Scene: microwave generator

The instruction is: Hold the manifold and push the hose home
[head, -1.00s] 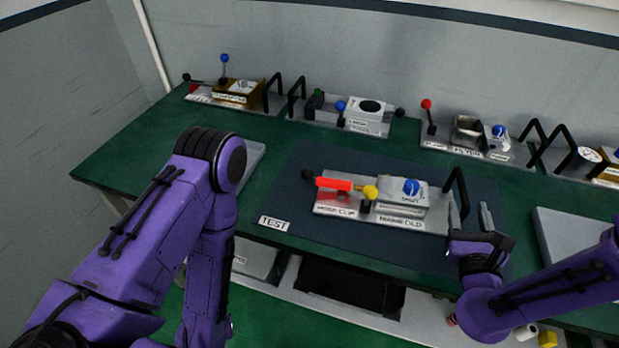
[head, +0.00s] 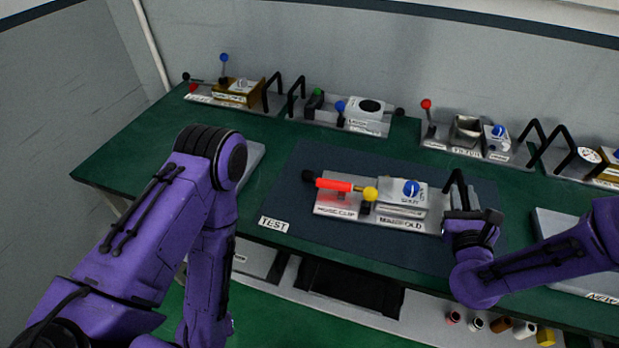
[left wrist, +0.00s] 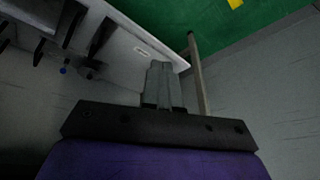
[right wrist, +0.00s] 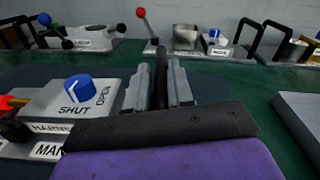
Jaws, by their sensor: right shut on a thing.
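The manifold (head: 398,206) is a pale block with a blue knob, on a grey base plate on the dark mat. In the right wrist view the knob (right wrist: 78,88) is beside the words SHUT and OPEN. The red hose (head: 334,184) lies left of the manifold, above the plate part labelled HOSE CLIP, with a brass end toward the block; whether they touch is unclear. A yellow ball (head: 370,193) stands beside that end. My right gripper (right wrist: 159,85) is shut on the plate's black upright handle (head: 457,187). My left gripper (left wrist: 160,82) is shut and empty, away from the plate.
Several other fixtures with levers and handles line the back of the green bench, including one with a red-knobbed lever (head: 427,104). A TEST label (head: 273,224) marks the mat's front left. A grey tray (head: 560,226) sits at right. Mat around the plate is mostly clear.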

